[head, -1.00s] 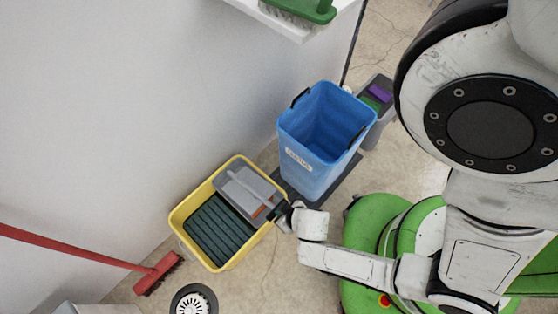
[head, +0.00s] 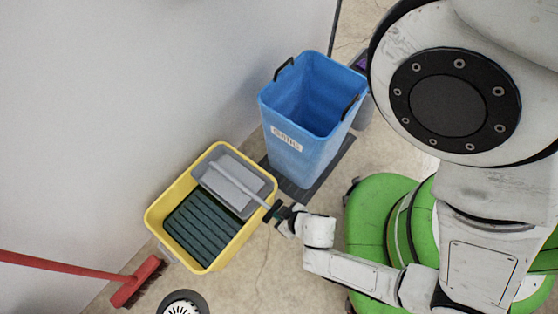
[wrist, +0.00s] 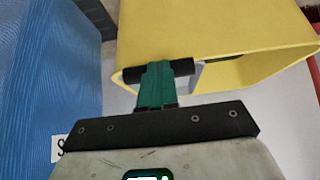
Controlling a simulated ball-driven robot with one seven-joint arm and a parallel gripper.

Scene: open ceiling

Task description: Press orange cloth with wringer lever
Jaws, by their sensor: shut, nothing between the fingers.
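The yellow mop bucket (head: 163,212) stands on the floor by the wall. Its grey wringer (head: 263,187) sits at the upper right end, with a pale press plate (head: 233,180) inside. The grey wringer lever (head: 236,186) slopes over the plate and the bucket's edge towards my gripper (head: 272,212). In the wrist view, my green fingers (wrist: 156,72) are closed together, overlapping a black bar-like handle (wrist: 183,67) beside the yellow rim. Whether they touch it is unclear. No orange cloth is visible now; the plate covers where it showed earlier.
A tall blue bin (head: 290,155) stands close by the bucket on a dark mat (head: 328,175). A red broom (head: 135,283) and a round drain-like disc (head: 186,304) are at the lower left. Bare floor lies below the bucket.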

